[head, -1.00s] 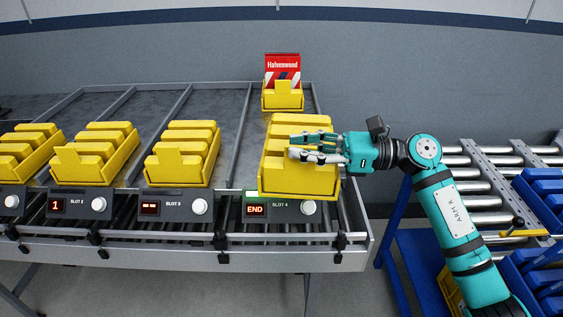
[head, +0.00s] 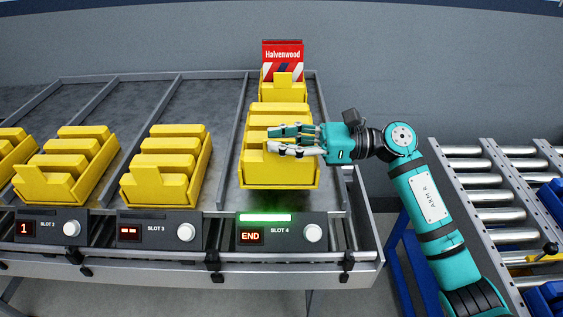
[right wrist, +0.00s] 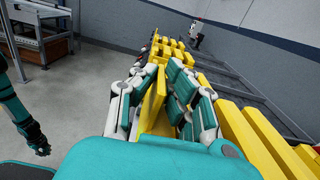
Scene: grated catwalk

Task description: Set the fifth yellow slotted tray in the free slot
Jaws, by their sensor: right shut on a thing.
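The yellow slotted tray (head: 278,175) in my right gripper is in the SLOT 4 lane, behind the lane's lit display (head: 251,237) reading END. My right gripper (head: 275,140) is shut on an upright yellow plate of this tray; the right wrist view shows the fingers (right wrist: 162,100) on both sides of the plate. Another yellow tray (head: 284,90) with a red Halvenwood box (head: 283,58) stands directly behind it. I cannot tell whether the held tray rests fully on the lane. My left gripper (right wrist: 40,147) hangs far off in the right wrist view, too small to judge.
Yellow trays also stand in the SLOT 3 lane (head: 165,168) and the SLOT 2 lane (head: 68,165). Metal rails (head: 229,140) divide the lanes. A roller conveyor (head: 490,205) with blue crates (head: 550,200) stands at the right.

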